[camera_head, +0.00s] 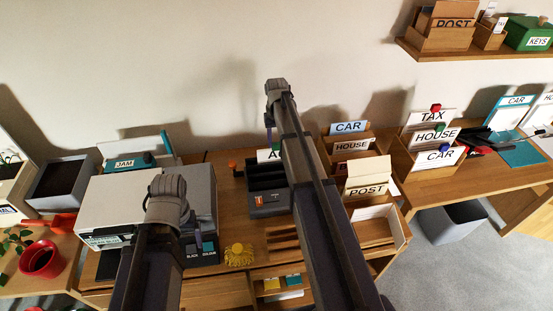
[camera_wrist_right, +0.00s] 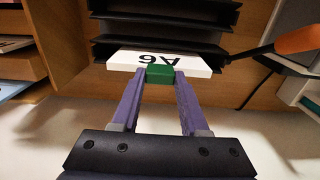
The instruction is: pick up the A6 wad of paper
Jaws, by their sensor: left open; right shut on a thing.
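The A6 wad of paper (camera_wrist_right: 190,62) is a white block with an upside-down "A6" label and a green tab (camera_wrist_right: 160,73) on its front in the right wrist view. My right gripper (camera_wrist_right: 160,82) is shut on the green tab. The wad is at the front of the black letter rack (camera_wrist_right: 160,20); I cannot tell how far its back end sits in a slot. In the head view, the wad (camera_head: 264,155) shows only partly beside my right arm, at the top of the rack (camera_head: 268,180). My left gripper (camera_head: 187,226) is open, near the printer; its fingertips are mostly hidden.
A white and grey printer (camera_head: 130,205) stands left of the rack. An orange-handled tool (camera_wrist_right: 297,40) reaches in close to the wad's right in the wrist view. Wooden sorters with cards (camera_head: 368,190) stand right of my right arm. A yellow object (camera_head: 239,254) lies in front.

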